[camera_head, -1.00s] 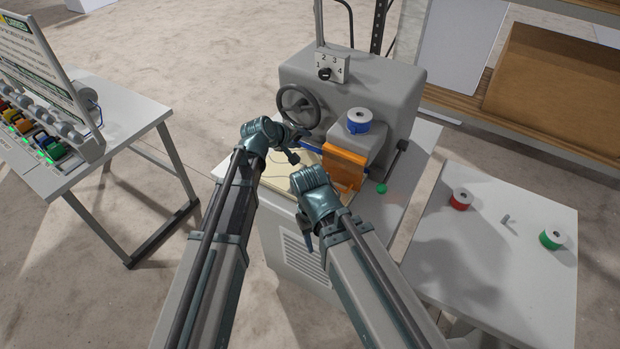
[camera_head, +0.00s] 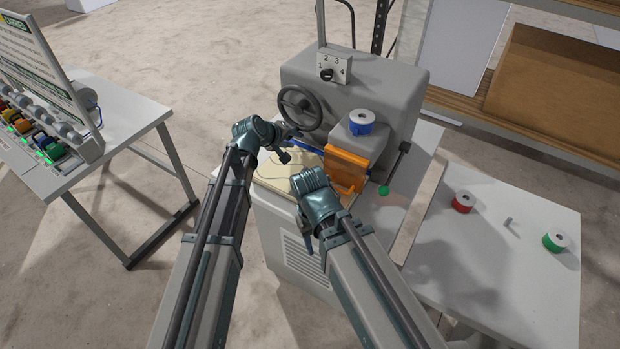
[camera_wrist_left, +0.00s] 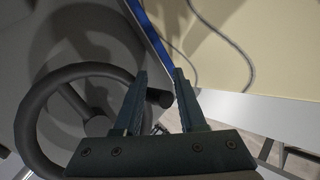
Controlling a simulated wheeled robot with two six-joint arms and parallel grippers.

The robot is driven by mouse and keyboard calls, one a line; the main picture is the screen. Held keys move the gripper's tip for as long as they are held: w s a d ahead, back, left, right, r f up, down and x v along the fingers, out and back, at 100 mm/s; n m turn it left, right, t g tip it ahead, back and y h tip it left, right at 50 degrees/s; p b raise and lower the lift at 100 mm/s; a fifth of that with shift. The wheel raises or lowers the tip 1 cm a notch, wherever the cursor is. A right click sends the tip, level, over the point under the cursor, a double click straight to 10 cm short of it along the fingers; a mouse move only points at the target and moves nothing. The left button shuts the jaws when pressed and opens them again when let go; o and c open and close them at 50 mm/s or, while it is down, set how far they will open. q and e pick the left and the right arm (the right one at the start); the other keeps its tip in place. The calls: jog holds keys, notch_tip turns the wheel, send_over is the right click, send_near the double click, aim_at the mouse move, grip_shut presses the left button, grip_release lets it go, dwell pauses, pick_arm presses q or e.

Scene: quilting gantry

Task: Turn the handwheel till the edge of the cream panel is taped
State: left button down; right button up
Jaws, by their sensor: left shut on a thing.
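The grey handwheel (camera_head: 300,108) is on the machine's front left; its rim also shows in the left wrist view (camera_wrist_left: 30,120). My left gripper (camera_head: 292,136) is at the wheel's lower edge. In the left wrist view its fingers (camera_wrist_left: 160,98) are around a dark knob beside the rim. The cream panel (camera_head: 283,168) lies on the machine bed, partly hidden by my arms. In the left wrist view a blue strip (camera_wrist_left: 150,35) runs along the panel's edge (camera_wrist_left: 235,50). My right gripper (camera_head: 306,183) is over the panel's near side; its fingers cannot be made out.
A blue tape roll (camera_head: 361,121) sits on the machine behind an orange guard (camera_head: 345,168). A green knob (camera_head: 384,191) is to its right. Red (camera_head: 463,202) and green (camera_head: 555,242) rolls stand on the right table (camera_head: 470,270).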

pick_arm(q)
jog(key=shift+w+a+r+t, duration=0.15)
jog(key=shift+w+a+r, duration=0.25)
jog(key=shift+w, duration=0.2)
jog(key=shift+w+a+r+t, duration=0.15)
jog(key=shift+w+a+r, duration=0.15)
jog(key=shift+w, duration=0.25)
jog(key=shift+a+r, duration=0.45)
jog(key=shift+w+d, duration=0.1)
jog(key=shift+a+f, duration=0.2)
jog(key=shift+c, duration=2)
grip_release()
jog(key=shift+a, duration=0.1)
